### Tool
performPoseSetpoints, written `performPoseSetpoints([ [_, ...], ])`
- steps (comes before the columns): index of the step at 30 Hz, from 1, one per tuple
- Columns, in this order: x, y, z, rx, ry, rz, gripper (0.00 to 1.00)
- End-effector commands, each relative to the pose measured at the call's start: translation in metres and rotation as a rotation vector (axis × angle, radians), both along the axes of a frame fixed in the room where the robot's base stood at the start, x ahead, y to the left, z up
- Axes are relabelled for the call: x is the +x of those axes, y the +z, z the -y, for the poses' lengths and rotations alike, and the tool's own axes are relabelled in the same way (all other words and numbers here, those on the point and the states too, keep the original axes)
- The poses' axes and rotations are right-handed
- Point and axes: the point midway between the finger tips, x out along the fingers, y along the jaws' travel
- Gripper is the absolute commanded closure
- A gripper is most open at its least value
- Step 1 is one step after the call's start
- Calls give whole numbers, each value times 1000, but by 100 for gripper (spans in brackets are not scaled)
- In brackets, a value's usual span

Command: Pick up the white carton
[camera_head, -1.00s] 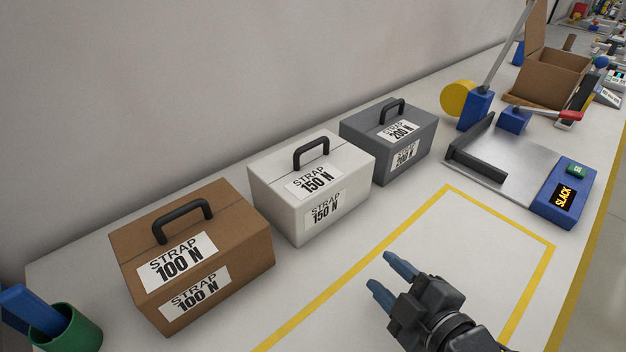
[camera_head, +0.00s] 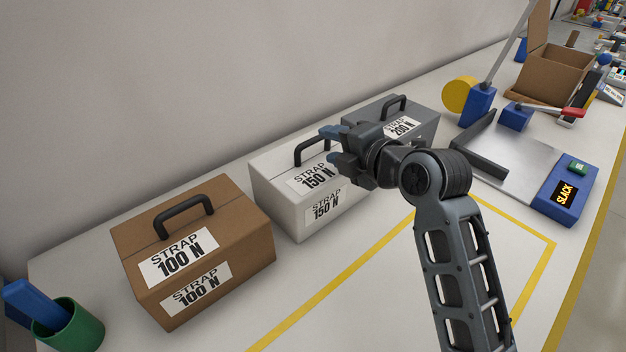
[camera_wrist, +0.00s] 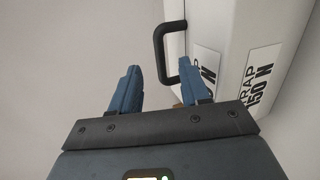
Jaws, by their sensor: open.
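The white carton (camera_head: 283,199), labelled STRAP 150 N, stands on the bench between a brown and a grey carton. Its black handle (camera_head: 299,155) arches up from the top. My gripper (camera_head: 331,145) is open and empty beside the handle, over the carton's right part in the head view, and hides some of the top. In the wrist view, the handle (camera_wrist: 163,52) shows just beyond the open blue fingers (camera_wrist: 158,82), toward the right finger. The white carton (camera_wrist: 232,30) fills the right side there. I cannot tell whether any finger touches the handle.
The brown carton (camera_head: 232,231), STRAP 100 N, is at left; the grey carton (camera_head: 423,113), STRAP 200 N, is partly hidden behind my gripper. A green cup (camera_head: 75,330) stands front left. A flat metal plate with a blue SLACK box (camera_head: 556,190) lies at right. A yellow outlined area is empty.

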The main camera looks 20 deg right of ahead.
Motion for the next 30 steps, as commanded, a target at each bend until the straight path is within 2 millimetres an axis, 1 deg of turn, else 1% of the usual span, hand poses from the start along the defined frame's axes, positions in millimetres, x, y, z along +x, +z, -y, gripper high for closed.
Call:
performPoseSetpoints([
  [6, 25, -13, -12, 1, 1, 1, 54],
  [10, 40, -18, -15, 0, 0, 0, 54],
  [13, 44, -18, -15, 1, -1, 1, 54],
  [20, 45, -18, -15, 1, -1, 0, 55],
  [30, 45, -18, -15, 2, -2, 0, 88],
])
